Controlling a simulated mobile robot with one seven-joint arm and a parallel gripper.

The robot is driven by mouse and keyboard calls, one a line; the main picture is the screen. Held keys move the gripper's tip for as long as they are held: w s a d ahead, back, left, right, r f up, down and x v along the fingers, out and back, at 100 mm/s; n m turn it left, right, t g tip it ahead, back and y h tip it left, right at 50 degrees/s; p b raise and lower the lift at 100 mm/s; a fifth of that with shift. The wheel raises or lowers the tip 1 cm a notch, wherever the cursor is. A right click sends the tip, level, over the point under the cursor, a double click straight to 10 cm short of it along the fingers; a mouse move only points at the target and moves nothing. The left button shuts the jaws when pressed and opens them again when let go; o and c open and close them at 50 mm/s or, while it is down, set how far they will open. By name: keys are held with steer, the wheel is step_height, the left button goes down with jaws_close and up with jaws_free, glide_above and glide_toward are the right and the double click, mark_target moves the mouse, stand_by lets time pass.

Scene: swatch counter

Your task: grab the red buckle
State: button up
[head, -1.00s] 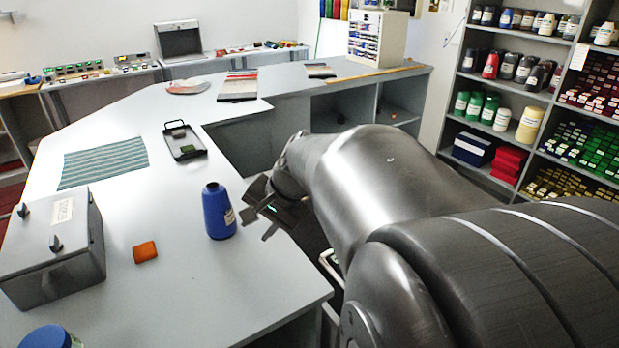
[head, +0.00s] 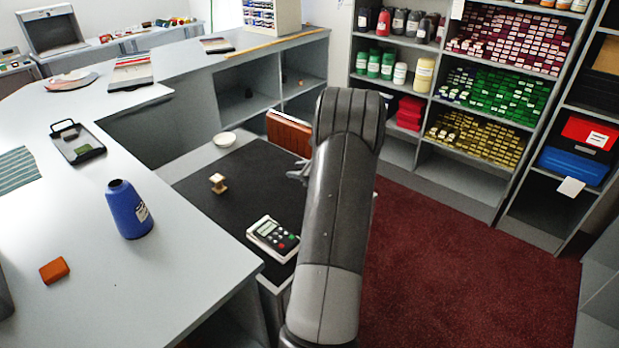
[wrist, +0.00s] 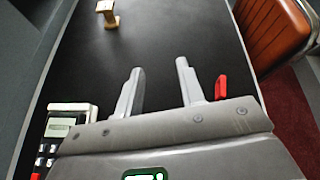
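The red buckle (wrist: 221,88) shows in the wrist view as a small upright red shape just right of my right finger, near the right side of the black desk top (wrist: 165,35). Its lower part is hidden by my gripper's body. My gripper (wrist: 158,78) is open, with a clear gap and nothing between its fingers; the buckle lies outside that gap. In the head view my gripper (head: 297,173) shows only partly at the left of my arm, over the black desk. The buckle cannot be seen there.
A calculator (head: 272,239) and a small wooden spool-like piece (head: 217,183) stand on the black desk. A brown chair (head: 288,132) is at its far edge. A blue bottle (head: 128,210) and an orange block (head: 54,270) are on the grey counter. A white bowl (head: 224,139) sits behind.

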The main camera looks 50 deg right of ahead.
steer(key=s+d+f+m+h, duration=0.1)
steer(key=s+d+f, duration=0.1)
steer(key=d, duration=0.1)
steer(key=s+d+f+m+h, duration=0.1)
steer(key=d+f+m, duration=0.1)
steer(key=d, duration=0.1)
steer(key=s+d+f+m+h, duration=0.1)
steer(key=s+d+f+m, duration=0.1)
steer(key=d, duration=0.1)
steer(key=shift+s+d+f, duration=0.1)
steer(key=shift+s+f, duration=0.2)
steer(key=shift+w+d+f+t, duration=0.15)
steer(key=shift+w+f+t, duration=0.05)
steer(key=shift+f+t, duration=0.1)
steer(key=x, duration=1)
steer(key=shift+d+f, duration=0.1)
steer(key=shift+f, duration=0.1)
steer(key=shift+s, duration=0.1)
jaws_close()
